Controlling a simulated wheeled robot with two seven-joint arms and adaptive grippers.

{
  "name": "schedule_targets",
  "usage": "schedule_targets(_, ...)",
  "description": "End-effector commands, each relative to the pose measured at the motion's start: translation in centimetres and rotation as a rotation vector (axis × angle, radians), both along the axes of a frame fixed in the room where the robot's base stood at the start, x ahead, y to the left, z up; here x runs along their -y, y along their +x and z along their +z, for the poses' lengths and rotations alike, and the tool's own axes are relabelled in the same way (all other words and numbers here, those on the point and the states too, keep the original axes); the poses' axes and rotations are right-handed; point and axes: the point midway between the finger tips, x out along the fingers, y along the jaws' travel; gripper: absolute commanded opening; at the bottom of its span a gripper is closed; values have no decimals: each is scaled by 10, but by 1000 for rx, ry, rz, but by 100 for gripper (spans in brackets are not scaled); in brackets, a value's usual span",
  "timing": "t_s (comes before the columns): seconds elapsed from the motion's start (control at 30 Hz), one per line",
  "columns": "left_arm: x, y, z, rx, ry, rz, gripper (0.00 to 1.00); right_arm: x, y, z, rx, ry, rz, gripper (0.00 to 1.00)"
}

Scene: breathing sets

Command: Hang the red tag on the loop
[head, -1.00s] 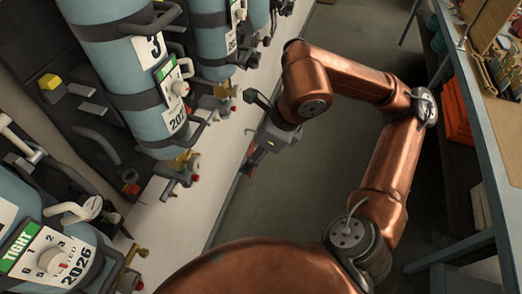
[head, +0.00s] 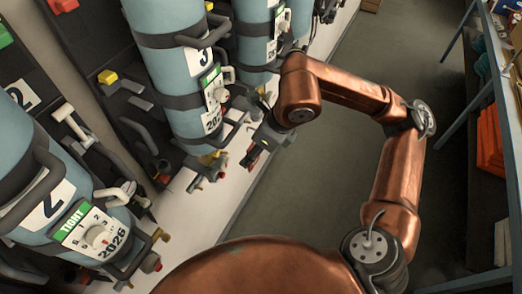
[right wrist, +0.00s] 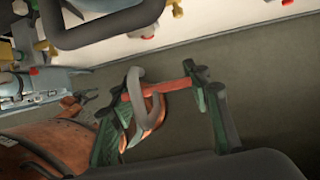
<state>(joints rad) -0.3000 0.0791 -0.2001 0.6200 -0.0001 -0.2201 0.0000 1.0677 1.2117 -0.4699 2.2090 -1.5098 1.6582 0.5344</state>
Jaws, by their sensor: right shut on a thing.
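My right gripper (head: 252,158) hangs in front of the wall-mounted breathing sets, at the right of the set marked 3 (head: 204,60). In the right wrist view its green fingers (right wrist: 163,103) are shut on the red tag (right wrist: 172,88), which shows as a thin red bar with a reddish curved part below. A grey hook-shaped piece (right wrist: 138,85) curves beside the tag; I cannot tell whether it belongs to the tag. Grey curved loops show beside the dials of set 3 (head: 229,75) and set 2 (head: 122,190). The tag looks apart from them. My left gripper is out of view.
Blue cylinders with black straps, valves and red knobs line the wall on the left. A white ledge (head: 225,190) runs below them. Open grey floor (head: 310,190) lies to the right, then a blue-framed bench (head: 470,115) with orange items (head: 489,140) beneath.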

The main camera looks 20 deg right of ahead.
Motion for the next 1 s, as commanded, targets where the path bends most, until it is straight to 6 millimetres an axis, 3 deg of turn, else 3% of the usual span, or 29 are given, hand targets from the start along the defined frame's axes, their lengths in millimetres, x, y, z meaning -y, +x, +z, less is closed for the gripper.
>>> schedule_targets(0.67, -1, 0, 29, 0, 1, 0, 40, -33, 40, 2, 0, 0, 2, 28)
schedule_targets(1.0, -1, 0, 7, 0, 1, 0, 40, -32, 41, -18, 1, -1, 1, 28)
